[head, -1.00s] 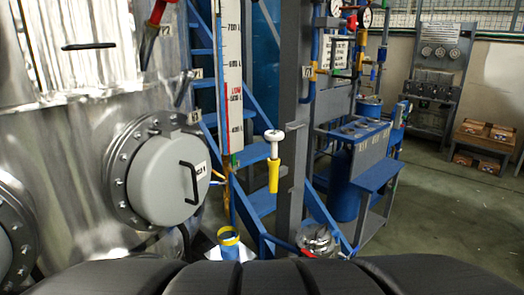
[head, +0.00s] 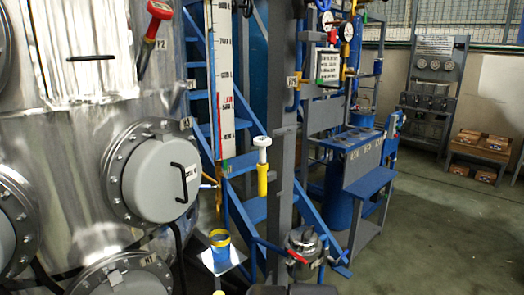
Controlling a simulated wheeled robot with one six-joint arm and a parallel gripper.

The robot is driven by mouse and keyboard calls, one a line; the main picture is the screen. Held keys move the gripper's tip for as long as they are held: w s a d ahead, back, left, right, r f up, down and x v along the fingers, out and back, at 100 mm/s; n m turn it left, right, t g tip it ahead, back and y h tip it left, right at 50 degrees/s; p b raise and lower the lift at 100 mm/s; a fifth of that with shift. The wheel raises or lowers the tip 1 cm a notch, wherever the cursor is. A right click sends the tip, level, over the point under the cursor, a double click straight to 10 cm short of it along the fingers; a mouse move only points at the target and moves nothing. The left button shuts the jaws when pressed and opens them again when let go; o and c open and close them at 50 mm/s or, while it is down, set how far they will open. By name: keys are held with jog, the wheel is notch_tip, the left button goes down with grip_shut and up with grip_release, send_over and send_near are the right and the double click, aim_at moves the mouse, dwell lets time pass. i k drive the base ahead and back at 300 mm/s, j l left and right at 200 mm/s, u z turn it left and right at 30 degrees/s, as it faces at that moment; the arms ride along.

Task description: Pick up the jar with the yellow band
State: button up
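The jar with the yellow band (head: 220,246) is a small blue cylinder with a yellow ring around its top. It stands upright on a small pale square plate (head: 237,256), low and left of centre in the head view. My gripper is not in view, so how it stands to the jar cannot be told. A dark shape at the bottom edge may be part of my own body.
A large steel tank (head: 85,175) with round bolted hatches fills the left. A yellow-handled valve (head: 262,170) stands near blue stairs (head: 255,210). A metal vessel with a red handle (head: 303,243) is right of the jar. Open floor (head: 430,240) lies at the right.

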aim_at(219, 238)
jog(key=i+l+u, duration=0.1)
jog(key=i+l, duration=0.25)
jog(key=i+l+u, duration=0.15)
jog(key=i+l, duration=0.15)
jog(key=i+l+u, duration=0.1)
jog(key=i+l, duration=0.2)
jog(key=l, duration=0.2)
jog(key=i+l+u, duration=0.1)
jog(key=i+l, duration=0.2)
jog(key=l, duration=0.15)
